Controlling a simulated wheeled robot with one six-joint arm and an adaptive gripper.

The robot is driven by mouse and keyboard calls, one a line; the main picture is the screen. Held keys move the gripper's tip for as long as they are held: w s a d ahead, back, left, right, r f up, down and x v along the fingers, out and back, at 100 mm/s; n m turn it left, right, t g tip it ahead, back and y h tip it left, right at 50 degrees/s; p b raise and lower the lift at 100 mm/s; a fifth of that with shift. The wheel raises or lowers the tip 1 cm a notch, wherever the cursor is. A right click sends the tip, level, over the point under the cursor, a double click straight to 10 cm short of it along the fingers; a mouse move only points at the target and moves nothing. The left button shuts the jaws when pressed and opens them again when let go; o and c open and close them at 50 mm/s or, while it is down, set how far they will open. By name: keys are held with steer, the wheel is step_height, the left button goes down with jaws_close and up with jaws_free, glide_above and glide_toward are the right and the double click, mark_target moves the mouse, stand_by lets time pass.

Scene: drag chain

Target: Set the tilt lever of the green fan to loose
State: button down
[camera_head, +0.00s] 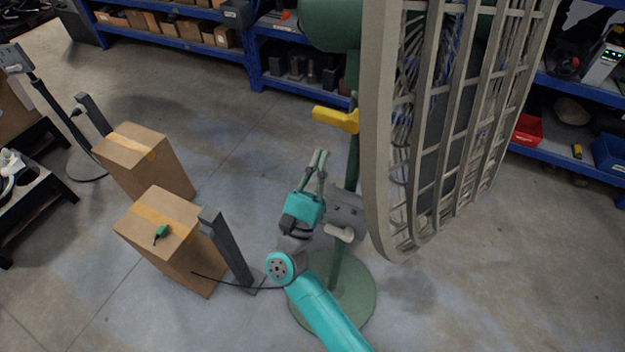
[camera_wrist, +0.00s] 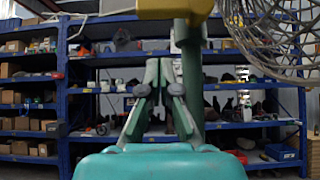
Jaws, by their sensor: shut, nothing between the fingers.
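The green fan has a post on a round base (camera_head: 355,295), a motor housing (camera_head: 330,22) at the top and a large cage (camera_head: 378,120) to the right. Its yellow tilt lever (camera_head: 337,119) sticks out to the left of the post below the housing. In the wrist view the yellow lever (camera_wrist: 175,9) is at the top edge, partly cut off, with the green post (camera_wrist: 193,75) below it. My gripper (camera_head: 320,153) is shut and empty, pointing up just below the lever, apart from it in the picture. Its fingertips (camera_wrist: 158,66) show below the lever in the wrist view.
A grey control box (camera_head: 347,208) is on the post beside my gripper. Cardboard boxes (camera_head: 168,215) and a dark upright stand (camera_head: 228,250) are at left, with a cable on the floor. Blue shelves (camera_head: 255,60) line the back.

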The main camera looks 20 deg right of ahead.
mark_target(340, 115)
steer(key=shift+w+d+r, duration=0.15)
steer(key=shift+r, duration=0.75)
steer(key=shift+w+d+r, duration=0.2)
steer(key=shift+r, duration=0.7)
steer(key=shift+w+d+r, duration=0.15)
steer(key=shift+r, duration=0.75)
